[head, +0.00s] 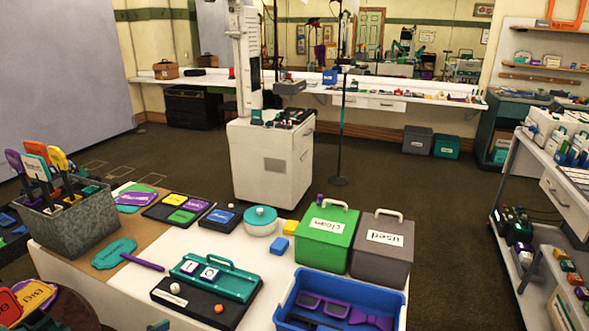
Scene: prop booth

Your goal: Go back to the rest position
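Neither of my grippers can be made out in the head view. The white table (90,287) in front of me holds a green box labelled "clean" (327,240) and a grey box labelled "used" (382,250), side by side with lids and handles on. A blue tray (283,318) at the front right holds purple glasses (345,311). A teal and black board (213,285) with two tiles and small balls lies at the front middle. A small teal piece at the bottom edge is cut off, and I cannot tell what it is.
A grey bin with paddle signs (75,215) stands at the table's left. A round white tub with a teal lid (260,218) stands at the back. A white cabinet (270,160) stands beyond on open carpet. A shelf cart (555,180) is at the right.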

